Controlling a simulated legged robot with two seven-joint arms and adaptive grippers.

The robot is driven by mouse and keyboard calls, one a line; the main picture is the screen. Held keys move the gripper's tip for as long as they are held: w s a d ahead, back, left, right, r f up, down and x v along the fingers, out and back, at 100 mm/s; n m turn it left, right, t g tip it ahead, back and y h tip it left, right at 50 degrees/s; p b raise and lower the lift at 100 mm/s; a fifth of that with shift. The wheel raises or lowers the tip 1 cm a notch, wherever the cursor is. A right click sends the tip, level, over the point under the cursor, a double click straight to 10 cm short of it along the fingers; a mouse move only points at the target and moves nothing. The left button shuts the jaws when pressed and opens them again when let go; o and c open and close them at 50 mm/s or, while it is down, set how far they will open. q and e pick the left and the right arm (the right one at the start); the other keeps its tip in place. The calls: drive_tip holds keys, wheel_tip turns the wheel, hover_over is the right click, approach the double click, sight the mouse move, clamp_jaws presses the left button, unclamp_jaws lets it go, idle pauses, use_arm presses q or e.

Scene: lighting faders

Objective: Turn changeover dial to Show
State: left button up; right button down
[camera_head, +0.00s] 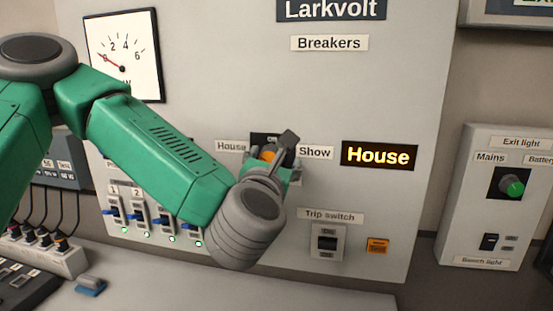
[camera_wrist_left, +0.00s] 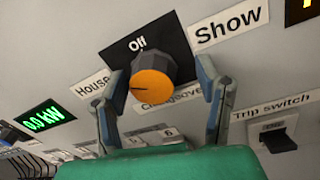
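The changeover dial (camera_head: 268,154) is an orange-faced knob on the grey panel, partly hidden by my gripper in the head view. In the left wrist view the dial (camera_wrist_left: 153,86) shows whole, on a black plate marked Off, with House to its left and Show to its right. Its dark pointer line points left, toward the House label (camera_wrist_left: 93,84). The Show label (camera_head: 315,152) is right of the dial. My left gripper (camera_wrist_left: 161,72) is open, one finger on each side of the dial, with gaps visible. My right gripper is not in view.
A lit sign (camera_head: 379,155) reads House. The trip switch (camera_head: 327,241) and an orange button (camera_head: 377,246) are below right. Several blue-handled breakers (camera_head: 137,217) are below left, behind my arm. A mixer (camera_head: 40,250) and a small blue item (camera_head: 91,286) lie on the desk.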

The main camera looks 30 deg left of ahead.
use_arm(q)
drive_tip(key=shift+a, duration=0.45)
drive_tip(key=shift+c, duration=1.2)
drive_tip(key=shift+a+f, duration=0.15)
drive_tip(key=shift+a, duration=0.25)
drive_tip(key=c, duration=0.7)
drive_tip(key=shift+w, duration=0.15)
drive_tip(key=shift+c, duration=0.9)
drive_tip(key=shift+d, duration=0.45)
drive_tip(key=shift+a, duration=0.1)
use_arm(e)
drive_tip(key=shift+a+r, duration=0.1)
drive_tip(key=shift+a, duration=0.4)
use_arm(q)
drive_tip(key=shift+a, duration=0.1)
